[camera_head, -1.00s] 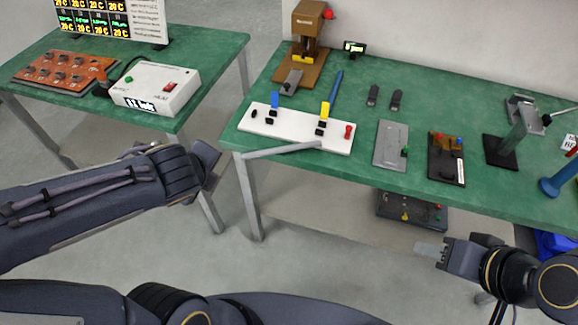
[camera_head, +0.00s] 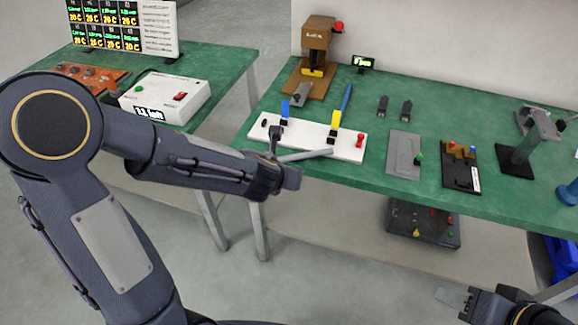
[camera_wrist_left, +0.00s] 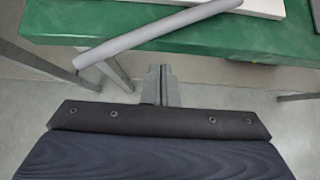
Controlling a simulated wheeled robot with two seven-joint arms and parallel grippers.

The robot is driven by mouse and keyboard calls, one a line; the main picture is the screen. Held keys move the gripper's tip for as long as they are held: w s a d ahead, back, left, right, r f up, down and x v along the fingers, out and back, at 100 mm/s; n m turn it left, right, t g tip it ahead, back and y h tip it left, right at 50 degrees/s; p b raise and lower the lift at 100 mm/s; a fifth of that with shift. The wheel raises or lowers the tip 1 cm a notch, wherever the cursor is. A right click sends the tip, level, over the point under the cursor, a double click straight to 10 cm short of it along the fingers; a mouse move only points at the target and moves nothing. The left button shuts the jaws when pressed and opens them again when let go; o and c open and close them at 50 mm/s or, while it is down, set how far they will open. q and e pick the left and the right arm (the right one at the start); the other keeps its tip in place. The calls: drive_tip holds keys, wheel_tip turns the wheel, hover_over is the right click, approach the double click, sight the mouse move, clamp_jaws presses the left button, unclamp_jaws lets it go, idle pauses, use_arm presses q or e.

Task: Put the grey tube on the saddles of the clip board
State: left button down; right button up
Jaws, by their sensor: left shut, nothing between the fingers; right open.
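The clip board is a white board (camera_head: 309,138) near the front edge of the green table, with a blue clip (camera_head: 284,110), a yellow clip (camera_head: 334,120) and small black saddles. The grey tube (camera_head: 306,155) lies slanted at the board's front edge; its left end sticks out past the table edge. In the left wrist view the tube (camera_wrist_left: 160,36) crosses above my left fingers, and a corner of the board (camera_wrist_left: 264,6) shows. My left gripper (camera_head: 292,178) is shut and empty, just short of the tube and apart from it. My right gripper (camera_head: 454,297) is open and empty, low in front of the table.
A brown press (camera_head: 318,45) stands behind the board with a blue pen-like stick (camera_head: 346,98). A grey plate (camera_head: 404,155) and a black board (camera_head: 461,170) lie to the right. A white box (camera_head: 165,98) sits on the left table. A gap separates the tables.

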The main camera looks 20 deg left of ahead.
sight(294, 155)
use_arm(q)
drive_tip(key=w, duration=0.2)
drive_tip(key=shift+w+r+p, duration=0.2)
drive_tip(key=shift+w+p, duration=0.1)
drive_tip(key=shift+p, duration=0.05)
drive_tip(key=shift+w, duration=0.5)
drive_tip(key=shift+w+d+p, duration=0.1)
drive_tip(key=shift+w+p, duration=0.3)
drive_tip(key=shift+w, duration=1.2)
drive_tip(key=shift+f, duration=0.1)
drive_tip(key=shift+s+f, duration=0.1)
drive_tip(key=shift+s, duration=0.1)
